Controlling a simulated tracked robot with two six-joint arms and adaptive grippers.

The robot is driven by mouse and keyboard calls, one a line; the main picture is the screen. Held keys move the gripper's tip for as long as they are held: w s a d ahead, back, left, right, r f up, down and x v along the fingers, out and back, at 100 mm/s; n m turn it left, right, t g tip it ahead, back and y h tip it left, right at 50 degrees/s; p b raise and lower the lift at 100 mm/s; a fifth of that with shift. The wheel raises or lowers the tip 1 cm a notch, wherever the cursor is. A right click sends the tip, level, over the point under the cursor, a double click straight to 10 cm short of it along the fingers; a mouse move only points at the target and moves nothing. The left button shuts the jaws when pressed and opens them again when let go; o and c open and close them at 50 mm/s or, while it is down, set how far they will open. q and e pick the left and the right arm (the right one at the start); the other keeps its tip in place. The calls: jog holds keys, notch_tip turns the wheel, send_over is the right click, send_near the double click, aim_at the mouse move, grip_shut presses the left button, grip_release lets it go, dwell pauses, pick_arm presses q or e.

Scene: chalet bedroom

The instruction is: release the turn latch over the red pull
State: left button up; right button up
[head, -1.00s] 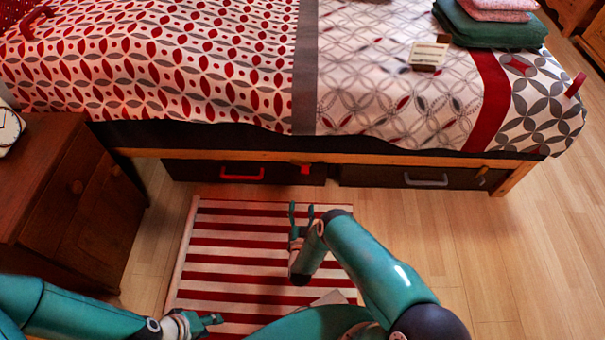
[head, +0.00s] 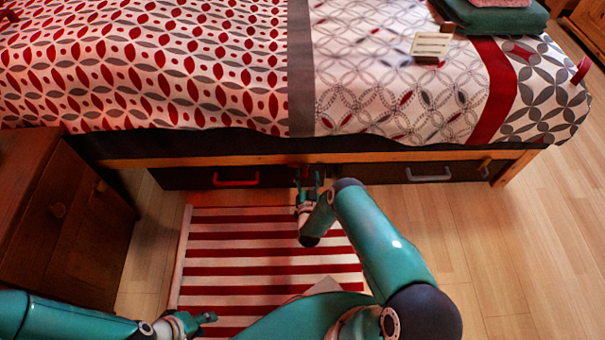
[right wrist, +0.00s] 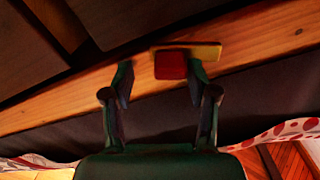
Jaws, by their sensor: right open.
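The red pull (head: 236,183) is on the dark left drawer under the bed. In the right wrist view, the turn latch shows as a red block (right wrist: 171,64) with a yellowish plate (right wrist: 210,52) on the wooden bed rail. My right gripper (head: 308,180) is at the rail, right of the red pull, and hides the latch in the head view. In the right wrist view its open fingers (right wrist: 161,78) are on either side of the red block; the right finger is close to it, and contact cannot be told. My left gripper (head: 203,319) is low over the striped rug, its fingers unclear.
A grey pull (head: 428,176) and a wooden latch (head: 485,166) are on the right drawer. A wooden nightstand (head: 60,225) stands at the left. The striped rug (head: 240,252) lies before the drawers.

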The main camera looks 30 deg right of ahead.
jog(key=shift+w+a, duration=0.15)
jog(key=shift+a, duration=0.1)
jog(key=shift+a, duration=0.1)
jog(key=shift+c, duration=1.3)
jog(key=shift+w, duration=0.1)
grip_shut()
jog(key=r+n, duration=0.1)
jog(key=n, duration=0.2)
jog(key=shift+r+p, duration=0.2)
jog(key=shift+p, duration=0.2)
jog(key=shift+r+n, duration=0.15)
jog(key=shift+n, duration=0.55)
jog(key=shift+o, duration=1.3)
grip_release()
